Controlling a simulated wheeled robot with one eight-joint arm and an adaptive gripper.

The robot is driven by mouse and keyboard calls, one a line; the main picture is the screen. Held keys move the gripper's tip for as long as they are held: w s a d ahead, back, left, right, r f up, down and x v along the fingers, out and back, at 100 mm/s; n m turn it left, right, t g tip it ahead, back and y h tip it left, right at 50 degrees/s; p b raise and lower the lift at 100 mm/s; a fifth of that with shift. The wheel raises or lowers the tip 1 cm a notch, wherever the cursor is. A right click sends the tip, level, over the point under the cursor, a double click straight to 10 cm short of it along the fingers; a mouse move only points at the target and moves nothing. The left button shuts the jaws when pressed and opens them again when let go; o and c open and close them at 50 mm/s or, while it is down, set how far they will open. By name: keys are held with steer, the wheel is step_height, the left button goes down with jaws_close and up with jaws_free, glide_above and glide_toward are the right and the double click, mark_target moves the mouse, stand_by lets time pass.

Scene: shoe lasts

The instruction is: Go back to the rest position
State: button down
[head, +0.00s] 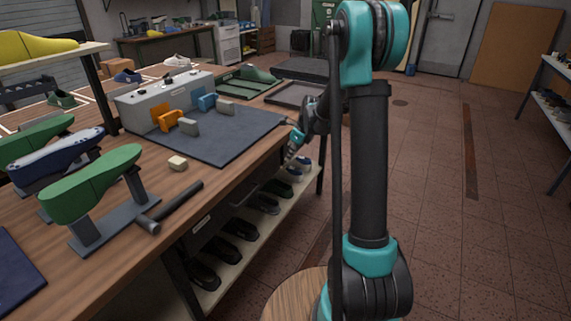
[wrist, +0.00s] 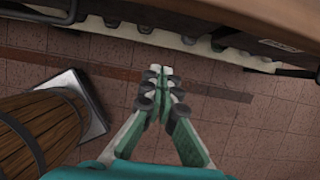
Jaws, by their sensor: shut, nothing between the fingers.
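My gripper (wrist: 160,75) is shut and empty in the wrist view, its fingertips together over the tiled floor. In the head view my gripper (head: 290,158) hangs beside the front edge of the workbench (head: 250,181), partly hidden and small. My arm rises at the right of the bench, over the floor. Green shoe lasts (head: 95,185) and a dark blue last (head: 55,160) stand on grey holders at the left of the bench, apart from my gripper.
A dark mat (head: 235,140) holds orange, blue and grey pieces before a grey box (head: 165,97). A hammer (head: 170,208) and a small pale block (head: 178,163) lie nearby. Shoes fill the shelf (head: 255,222) below. A wooden barrel (wrist: 45,125) stands near my gripper. Floor at right is clear.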

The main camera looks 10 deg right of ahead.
steer(key=s+d+r+n+h, duration=0.1)
steer(key=s+d+r+n, duration=0.1)
steer(key=s+n, duration=0.55)
steer(key=s+d+r+n+h, duration=0.15)
steer(key=s+n, duration=0.35)
steer(key=s, duration=0.5)
steer(key=s+d+f+n, duration=0.1)
steer(key=s+d+n, duration=0.1)
steer(key=s+n, duration=0.4)
steer(key=s+d+f+n+t+h, duration=0.1)
steer(key=s+f+n, duration=0.1)
steer(key=s+n, duration=0.4)
steer(key=s, duration=0.5)
steer(key=shift+d+n+t, duration=0.3)
steer(key=shift+d+n, duration=0.05)
steer(key=shift+d, duration=0.05)
